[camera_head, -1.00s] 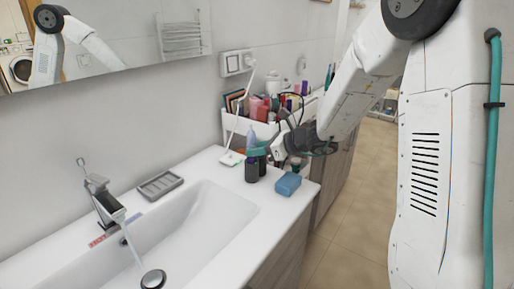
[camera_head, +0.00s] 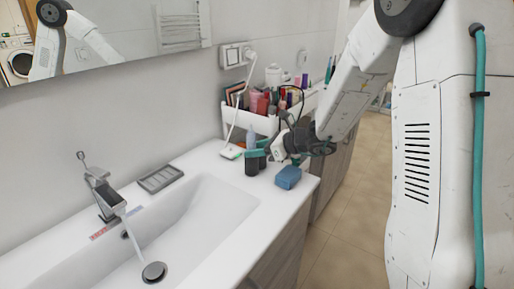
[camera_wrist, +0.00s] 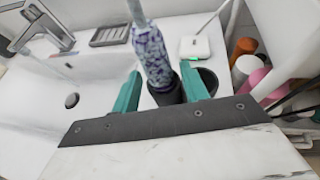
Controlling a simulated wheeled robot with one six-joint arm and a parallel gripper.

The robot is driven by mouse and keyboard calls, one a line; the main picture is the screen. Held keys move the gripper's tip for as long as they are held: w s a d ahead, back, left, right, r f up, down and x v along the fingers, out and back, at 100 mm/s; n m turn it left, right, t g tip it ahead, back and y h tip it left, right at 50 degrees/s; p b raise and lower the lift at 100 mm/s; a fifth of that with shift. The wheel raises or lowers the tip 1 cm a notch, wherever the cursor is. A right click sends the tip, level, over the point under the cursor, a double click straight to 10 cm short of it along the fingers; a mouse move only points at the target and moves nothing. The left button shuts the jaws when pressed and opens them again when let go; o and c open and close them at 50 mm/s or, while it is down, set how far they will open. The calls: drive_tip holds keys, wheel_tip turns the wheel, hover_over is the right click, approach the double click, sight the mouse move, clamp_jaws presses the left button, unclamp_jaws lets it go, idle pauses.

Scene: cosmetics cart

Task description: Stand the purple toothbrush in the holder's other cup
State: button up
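The dark holder has two round cups (camera_wrist: 208,80), side by side near the counter's right end; the holder (camera_head: 251,168) also shows in the head view. A mottled purple-and-white handle (camera_wrist: 152,55), apparently the purple toothbrush, stands with its lower end in the left cup in the wrist view. The right cup looks empty. My gripper (camera_wrist: 160,92) has its two teal fingers spread on either side of the handle, with gaps visible. My gripper (camera_head: 275,154) is low over the holder in the head view and partly hides it.
A blue box-like item (camera_head: 288,177) lies just right of the holder near the counter edge. A white charger (camera_head: 231,152) with a cord sits behind. A crowded cosmetics cart (camera_head: 240,118) stands beyond. The sink (camera_head: 205,215) and soap dish (camera_head: 160,178) are to the left.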

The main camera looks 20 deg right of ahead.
drive_tip(key=shift+o, duration=0.3)
drive_tip(key=shift+d, duration=0.1)
drive_tip(key=v, duration=0.7)
drive_tip(key=shift+s+d+r, duration=0.15)
drive_tip(key=shift+s+r, duration=0.05)
drive_tip(key=shift+s, duration=0.05)
idle(0.4)
